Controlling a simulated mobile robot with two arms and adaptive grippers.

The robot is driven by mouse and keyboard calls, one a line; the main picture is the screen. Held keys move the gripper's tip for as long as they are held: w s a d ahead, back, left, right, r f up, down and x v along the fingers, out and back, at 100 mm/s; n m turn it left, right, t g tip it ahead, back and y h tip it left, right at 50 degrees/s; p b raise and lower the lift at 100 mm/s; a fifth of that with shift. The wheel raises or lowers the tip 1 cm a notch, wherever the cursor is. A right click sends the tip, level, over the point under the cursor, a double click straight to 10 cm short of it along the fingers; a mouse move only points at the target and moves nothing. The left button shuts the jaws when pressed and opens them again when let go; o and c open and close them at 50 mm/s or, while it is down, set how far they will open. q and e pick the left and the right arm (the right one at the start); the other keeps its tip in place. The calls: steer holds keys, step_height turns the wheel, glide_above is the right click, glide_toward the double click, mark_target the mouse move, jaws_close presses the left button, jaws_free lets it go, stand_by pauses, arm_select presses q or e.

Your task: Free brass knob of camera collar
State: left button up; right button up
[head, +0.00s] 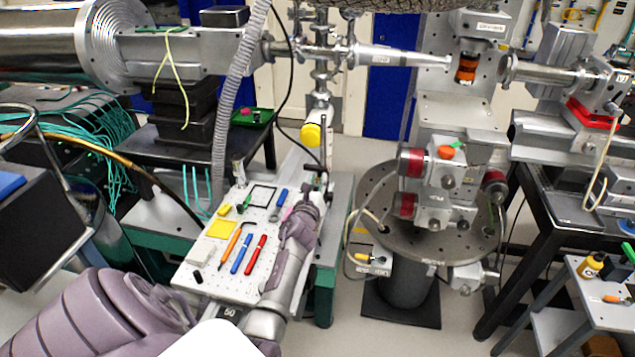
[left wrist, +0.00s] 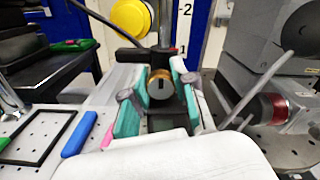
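The brass knob (left wrist: 160,86) shows in the left wrist view, round with a dark slot, in front of the dark collar (left wrist: 132,57). My left gripper (left wrist: 161,92) reaches toward it, one teal-padded finger on each side. The knob nearly fills the gap between the fingertips; I cannot tell whether the pads touch it. In the head view my left gripper (head: 304,208) is at the right edge of the perforated board, and the knob cannot be made out. My right gripper is not in view.
The perforated board (head: 188,277) carries pens, a yellow pad (head: 221,229) and small tools just left of my gripper. A yellow round cap (head: 311,135) stands behind it. A round metal table (head: 375,205) with a motor stage is to the right.

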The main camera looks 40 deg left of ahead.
arm_select(q)
jaws_close()
steer(key=shift+f+n+b, duration=0.1)
steer(key=shift+n+b, duration=0.35)
steer(key=shift+n, duration=0.35)
steer(key=n, duration=0.2)
steer(key=shift+n+b, duration=0.3)
steer(key=o, duration=0.7)
jaws_free()
